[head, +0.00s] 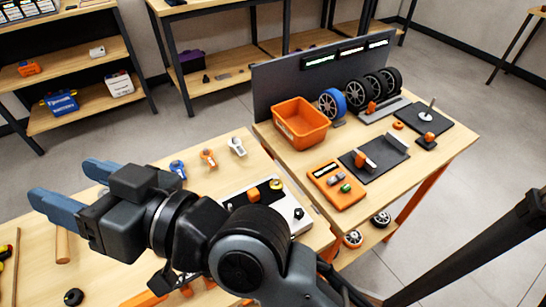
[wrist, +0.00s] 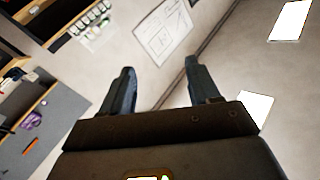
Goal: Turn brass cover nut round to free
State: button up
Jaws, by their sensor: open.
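A small round brass-yellow piece (head: 276,184), which looks like the brass cover nut, sits at the far right end of a black strip on a white plate (head: 285,213) on the near bench. It is too small to make out its shape or how it is fastened. My gripper (head: 62,180) is to the left of it, raised over the near bench with its blue-grey fingers spread and pointing left, away from the plate. In the wrist view my gripper (wrist: 159,66) is open, with nothing between the fingers. My arm hides part of the plate's near side.
Blue, orange and white small fittings (head: 208,158) stand behind the plate. An orange block (head: 253,195) is on the strip. The right bench holds an orange bin (head: 300,123), wheels (head: 358,94) and an orange tray (head: 337,186). A dark round piece (head: 74,297) lies front left.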

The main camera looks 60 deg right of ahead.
jog(key=w+a+r+n+g+y, duration=0.2)
jog(key=w+r+n+y, duration=0.4)
jog(key=r+n, duration=0.2)
jog(key=n+g+h+b, duration=0.3)
jog(key=n+g+h, duration=0.7)
jog(key=g, duration=0.7)
send_over(275, 185)
notch_tip(275, 185, down, 24)
jog(key=n+y, duration=0.1)
jog(key=shift+s, duration=0.15)
jog(key=shift+f, duration=3.75)
jog(key=shift+c, duration=0.4)
